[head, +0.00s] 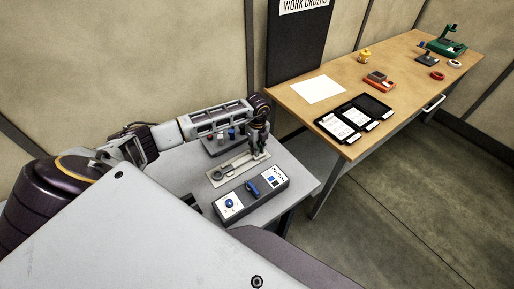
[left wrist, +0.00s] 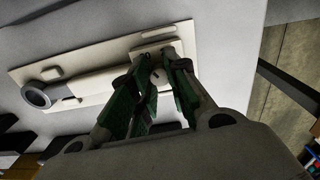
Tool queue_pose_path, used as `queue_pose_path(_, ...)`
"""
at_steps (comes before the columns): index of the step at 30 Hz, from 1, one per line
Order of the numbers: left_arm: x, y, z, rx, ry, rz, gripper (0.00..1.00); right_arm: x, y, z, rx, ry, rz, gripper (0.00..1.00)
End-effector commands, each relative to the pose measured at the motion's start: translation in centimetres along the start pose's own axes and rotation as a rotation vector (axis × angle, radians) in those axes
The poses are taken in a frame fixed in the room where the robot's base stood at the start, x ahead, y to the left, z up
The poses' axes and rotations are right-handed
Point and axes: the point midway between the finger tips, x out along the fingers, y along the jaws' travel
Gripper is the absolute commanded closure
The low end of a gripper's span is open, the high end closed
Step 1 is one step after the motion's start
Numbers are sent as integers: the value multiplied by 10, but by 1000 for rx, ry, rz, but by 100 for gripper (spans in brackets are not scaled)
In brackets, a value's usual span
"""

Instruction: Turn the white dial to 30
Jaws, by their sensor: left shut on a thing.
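The beige plate (head: 237,170) lies on the small grey table, with a grey ring at its left end; it also shows in the left wrist view (left wrist: 100,82). The white dial (left wrist: 158,76) is at the plate's other end, a small pale round piece with a dark mark. My left gripper (head: 259,154) points down over that end. In the left wrist view its green-padded fingers (left wrist: 158,80) are shut on the white dial, one on each side. The fingers hide part of the dial, and I cannot read any scale number. My right gripper is not in view.
A grey control box (head: 265,197) with blue knobs stands in front of the plate. A wooden bench (head: 394,84) with black trays (head: 346,121) and tools is at the right.

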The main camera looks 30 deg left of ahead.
Motion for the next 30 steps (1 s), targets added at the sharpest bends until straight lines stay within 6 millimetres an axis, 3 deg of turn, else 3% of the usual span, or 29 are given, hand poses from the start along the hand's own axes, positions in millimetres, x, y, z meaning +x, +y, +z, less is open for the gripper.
queue_pose_path(7,0,0,0,-1,0,0,100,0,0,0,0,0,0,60)
queue_pose_path(8,0,0,0,-1,0,0,82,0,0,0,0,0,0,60)
queue_pose_path(13,0,0,0,-1,0,0,60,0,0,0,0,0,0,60)
queue_pose_path(30,-10,-1,1,-1,-1,-1,59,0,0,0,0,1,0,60)
